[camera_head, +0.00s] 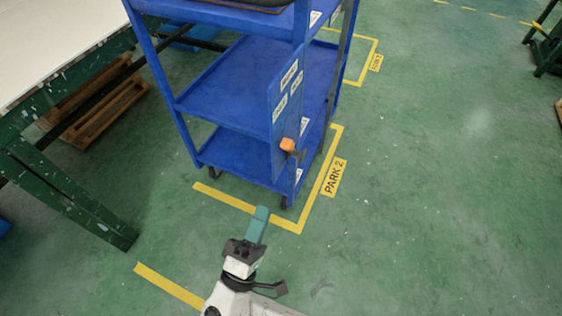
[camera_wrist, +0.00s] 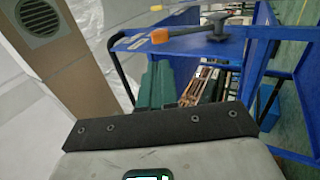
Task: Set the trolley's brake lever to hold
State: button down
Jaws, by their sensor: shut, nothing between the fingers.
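The blue trolley (camera_head: 222,82) stands with its wheels by the yellow floor marking. A blue plate (camera_head: 281,122) with several small white labels is fixed upright on its near side; I cannot read them reliably. The brake lever (camera_head: 288,146) has an orange tip and a dark pivot low on this plate. In the wrist view the lever shows its orange tip (camera_wrist: 159,36) to the left and its dark arm running right to the pivot. My gripper (camera_head: 260,218), with teal fingers, is shut and empty, below and left of the lever and apart from it.
A green-framed table (camera_head: 60,190) stands on the left with a wooden pallet (camera_head: 95,105) under it. A yellow label reading PARK 2 (camera_head: 334,178) lies on the floor right of the trolley.

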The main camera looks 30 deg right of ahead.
send_near(288, 141)
jog(key=w+d, duration=0.1)
jog(key=d, duration=0.1)
jog(key=w+d+r, duration=0.1)
jog(key=w+d, duration=0.1)
jog(key=shift+d+r, duration=0.1)
jog(key=shift+d, duration=0.05)
dwell(0.3)
jog(key=r+p, duration=0.1)
jog(key=g+y+p, duration=0.1)
jog(key=p, duration=0.1)
jog(key=shift+w+d+r, duration=0.35)
jog(key=shift+d+r, duration=0.05)
jog(key=d+r+y+p, duration=0.1)
jog(key=p, duration=0.1)
jog(key=w+d+r+g+y+p, duration=0.1)
jog(key=p, duration=0.2)
jog(key=shift+w+g+y, duration=0.25)
jog(key=shift+g+y, duration=0.05)
jog(key=shift+w+d+r+g+y+p, duration=0.2)
jog(key=shift+w+d+g+y+p, duration=0.5)
jog(key=shift+p, duration=0.5)
jog(key=shift+w+d, duration=0.3)
jog(key=shift+d, duration=0.4)
